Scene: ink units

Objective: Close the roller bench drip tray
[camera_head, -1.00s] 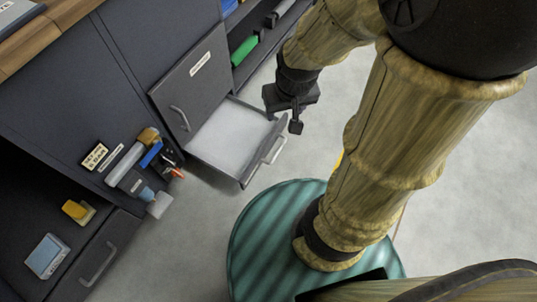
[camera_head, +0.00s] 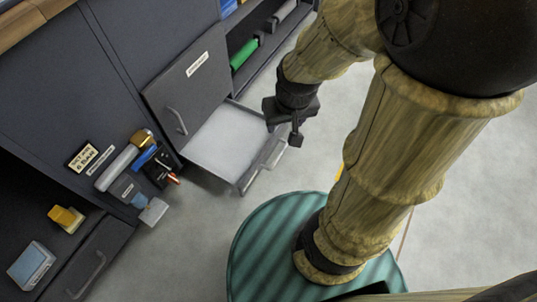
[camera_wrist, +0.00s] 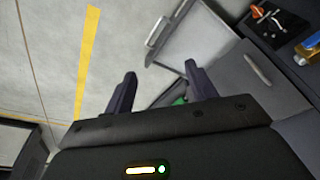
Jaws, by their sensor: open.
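The drip tray (camera_head: 225,140) is a pale, shallow drawer pulled out low from the dark cabinet in the head view. Its front carries a bar handle (camera_head: 273,154). It also shows at the upper middle of the wrist view (camera_wrist: 196,42), with its handle (camera_wrist: 157,31) at its left end. My gripper (camera_head: 297,138) hangs near the tray's front right corner in the head view and looks apart from it. In the wrist view my gripper (camera_wrist: 162,82) has its two fingers spread with nothing between them. The label texts are unreadable.
A closed labelled front (camera_head: 190,85) with a handle sits above the tray. A shelf with a green roll (camera_head: 244,54) is beyond it. Tools and a small sign (camera_head: 84,156) are left of the tray. Grey floor is free in front; a yellow line (camera_wrist: 88,60) crosses it.

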